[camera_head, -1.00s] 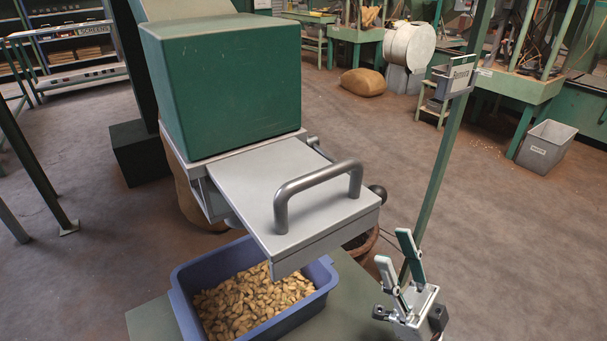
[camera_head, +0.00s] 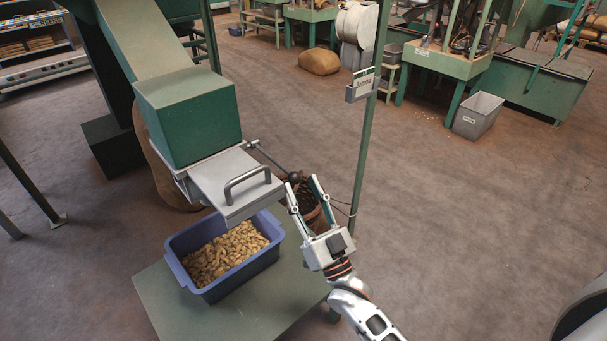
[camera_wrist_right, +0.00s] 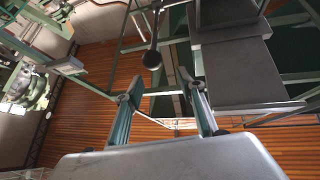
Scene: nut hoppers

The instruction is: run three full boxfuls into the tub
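The green hopper (camera_head: 190,120) has a grey metal box (camera_head: 232,185) with a bar handle (camera_head: 247,181) jutting from its base. A rod with a dark ball knob (camera_head: 295,177) sticks out beside the box; the knob also shows in the wrist view (camera_wrist_right: 152,60). The blue tub (camera_head: 262,262) stands under the box and holds a heap of nuts (camera_head: 225,252). My right gripper (camera_head: 302,182) is open and empty, its fingertips close to the knob. In the wrist view the knob appears between the fingers; contact cannot be told. The box's inside is hidden. My left gripper is out of view.
The tub sits on a green table (camera_head: 275,300). A green post (camera_head: 368,130) with a sign holder (camera_head: 362,86) rises right of the hopper. A basket (camera_head: 305,200) stands behind my right gripper. Open floor lies to the right, with a grey bin (camera_head: 477,116) farther back.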

